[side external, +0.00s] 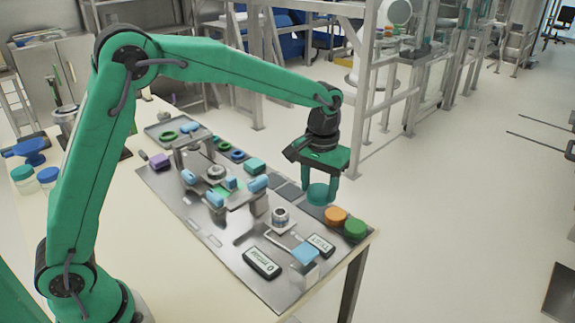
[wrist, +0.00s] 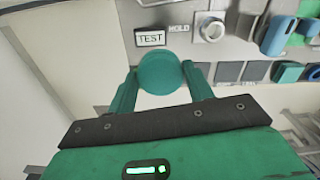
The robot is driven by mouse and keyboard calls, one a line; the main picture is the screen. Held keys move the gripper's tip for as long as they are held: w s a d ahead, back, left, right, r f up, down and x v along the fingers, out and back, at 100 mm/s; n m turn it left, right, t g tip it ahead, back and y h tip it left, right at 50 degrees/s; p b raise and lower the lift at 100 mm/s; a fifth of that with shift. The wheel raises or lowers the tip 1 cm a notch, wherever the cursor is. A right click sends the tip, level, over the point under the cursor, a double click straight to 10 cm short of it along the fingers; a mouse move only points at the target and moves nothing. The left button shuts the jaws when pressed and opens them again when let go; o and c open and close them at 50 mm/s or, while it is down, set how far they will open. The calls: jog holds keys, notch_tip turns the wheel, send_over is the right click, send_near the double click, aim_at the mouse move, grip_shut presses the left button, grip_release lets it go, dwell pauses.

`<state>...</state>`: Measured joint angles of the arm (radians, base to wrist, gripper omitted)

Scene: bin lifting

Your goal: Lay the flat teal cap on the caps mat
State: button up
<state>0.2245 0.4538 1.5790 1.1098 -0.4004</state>
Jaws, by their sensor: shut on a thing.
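The flat teal cap (side external: 318,194) is between my gripper's fingers, near the right edge of the board. In the wrist view the teal cap (wrist: 160,73) shows as a round disc between the two fingertips. My gripper (side external: 319,181) points down and is shut on the cap. The cap looks above the board, but the gap under it is hard to judge. Dark square patches (side external: 288,191) lie beside it and also show in the wrist view (wrist: 228,72). I cannot tell for sure which surface is the caps mat.
An orange cap (side external: 335,216) and a green cap (side external: 355,228) stand close to the held cap. A teal block (side external: 255,165), blue clamps (side external: 258,183), a knob (side external: 280,217) and a TEST label (side external: 320,245) are on the board. Open floor lies beyond the table edge.

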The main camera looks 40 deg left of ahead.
aim_at(327, 187)
jog(key=shift+w+f, duration=0.55)
jog(key=shift+w, duration=0.25)
jog(key=shift+w+f, duration=0.5)
jog(key=shift+w, duration=0.25)
jog(key=shift+a, duration=0.15)
jog(key=w+a+f, duration=0.2)
jog(key=a, duration=0.1)
jog(key=w+a+f, duration=0.2)
jog(key=a, duration=0.1)
jog(key=w+a+f, duration=0.2)
jog(key=a+f, duration=0.1)
jog(key=shift+a, duration=0.35)
jog(key=shift+f, duration=2)
jog(key=shift+f, duration=0.1)
jog(key=o, duration=1)
jog(key=shift+o, duration=0.2)
